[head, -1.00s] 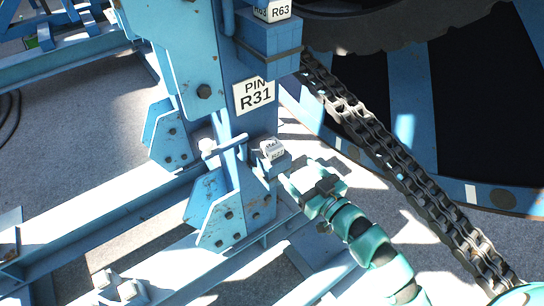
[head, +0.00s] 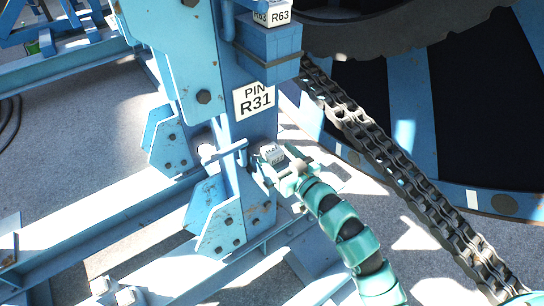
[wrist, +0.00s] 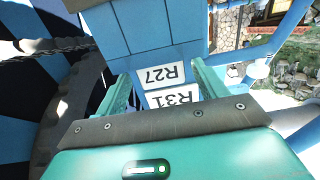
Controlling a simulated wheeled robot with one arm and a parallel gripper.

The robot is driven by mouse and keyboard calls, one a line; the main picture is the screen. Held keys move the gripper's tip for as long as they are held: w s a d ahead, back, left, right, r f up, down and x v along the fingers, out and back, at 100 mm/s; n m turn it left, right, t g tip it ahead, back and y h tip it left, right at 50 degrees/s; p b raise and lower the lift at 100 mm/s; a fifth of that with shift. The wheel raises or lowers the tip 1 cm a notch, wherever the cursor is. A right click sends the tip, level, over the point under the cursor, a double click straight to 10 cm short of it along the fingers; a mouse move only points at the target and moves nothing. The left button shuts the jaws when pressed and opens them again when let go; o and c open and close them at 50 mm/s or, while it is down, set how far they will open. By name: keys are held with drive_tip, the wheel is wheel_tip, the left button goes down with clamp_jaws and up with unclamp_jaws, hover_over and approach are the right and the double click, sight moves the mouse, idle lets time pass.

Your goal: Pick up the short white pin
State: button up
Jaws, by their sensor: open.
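A short white pin (head: 222,151) with a crossbar and a round white end stands at the blue bracket, below the PIN R31 label (head: 255,97). My gripper (head: 276,168) is just right of the bracket in the head view, apart from the pin. In the wrist view my gripper (wrist: 166,88) is open, its teal fingers on either side of the R27 and R31 labels. Nothing is seen held between them.
A heavy chain (head: 390,170) runs diagonally on the right, by the large reel (head: 408,100). Blue beams (head: 100,215) cross the floor at left.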

sight(268, 146)
drive_tip(key=p+x, duration=0.2)
drive_tip(key=x, duration=0.2)
drive_tip(key=shift+s+a+r, duration=0.1)
drive_tip(key=shift+r, duration=0.1)
drive_tip(key=shift+w+a+f, duration=0.15)
drive_tip(key=shift+w, duration=0.15)
drive_tip(key=c, duration=1.4)
drive_tip(key=shift+r+b, duration=1.65)
drive_tip(key=shift+r, duration=3.35)
drive_tip(key=shift+r, duration=0.85)
